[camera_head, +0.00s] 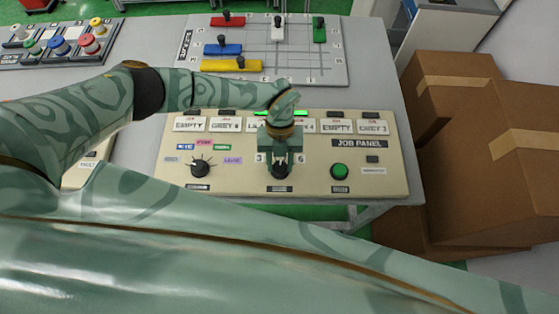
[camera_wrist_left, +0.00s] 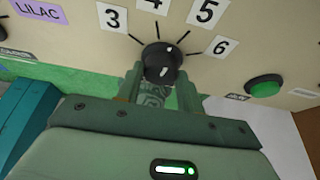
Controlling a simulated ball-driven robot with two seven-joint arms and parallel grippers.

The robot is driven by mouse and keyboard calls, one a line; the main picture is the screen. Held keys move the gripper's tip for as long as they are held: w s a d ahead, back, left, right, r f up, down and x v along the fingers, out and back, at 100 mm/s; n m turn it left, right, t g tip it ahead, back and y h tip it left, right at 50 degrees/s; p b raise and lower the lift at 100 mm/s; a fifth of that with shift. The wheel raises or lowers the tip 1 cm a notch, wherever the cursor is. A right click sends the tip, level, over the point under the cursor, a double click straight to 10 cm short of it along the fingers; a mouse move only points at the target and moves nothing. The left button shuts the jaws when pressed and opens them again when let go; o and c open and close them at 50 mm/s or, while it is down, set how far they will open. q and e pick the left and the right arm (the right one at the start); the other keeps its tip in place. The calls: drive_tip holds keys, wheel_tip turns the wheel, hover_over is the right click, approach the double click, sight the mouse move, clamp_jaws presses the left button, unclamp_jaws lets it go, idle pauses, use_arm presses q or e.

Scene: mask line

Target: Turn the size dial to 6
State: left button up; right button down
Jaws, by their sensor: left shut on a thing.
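The size dial (camera_wrist_left: 161,62) is a black round knob with a white mark, on the cream job panel (camera_head: 225,185). In the left wrist view the labels 3, 4, 5 and 6 (camera_wrist_left: 221,47) fan around it. In the head view the dial (camera_head: 280,171) shows just below my left gripper (camera_head: 279,163). The left gripper's fingers sit on either side of the dial and are shut on it. Which number the dial points to I cannot tell for sure. My right gripper is not in view.
A colour dial (camera_head: 201,167) stands left on the panel and a green button (camera_head: 340,171) stands right. A board with coloured sliders (camera_head: 268,50) lies behind. A button box (camera_head: 62,43) is at the far left; cardboard boxes (camera_head: 480,140) stand at the right.

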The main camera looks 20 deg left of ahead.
use_arm(q)
drive_tip(key=m+y, duration=0.1)
drive_tip(key=m, duration=0.1)
drive_tip(key=m+y+b, duration=0.1)
drive_tip(key=m, duration=0.2)
drive_tip(key=shift+w+d+m, duration=0.1)
drive_tip(key=shift+d+m, duration=0.05)
drive_tip(key=shift+m, duration=0.15)
drive_tip(key=m+y, duration=0.1)
drive_tip(key=m, duration=0.1)
drive_tip(key=m+y, duration=0.1)
drive_tip(key=m, duration=0.1)
drive_tip(key=shift+d+m+t+b, duration=0.1)
drive_tip(key=shift+m+t+b, duration=0.2)
drive_tip(key=shift+m+t, duration=0.1)
drive_tip(key=o, duration=1)
drive_tip(key=shift+r, duration=0.1)
drive_tip(key=v, duration=1.6)
drive_tip(key=shift+d, duration=0.15)
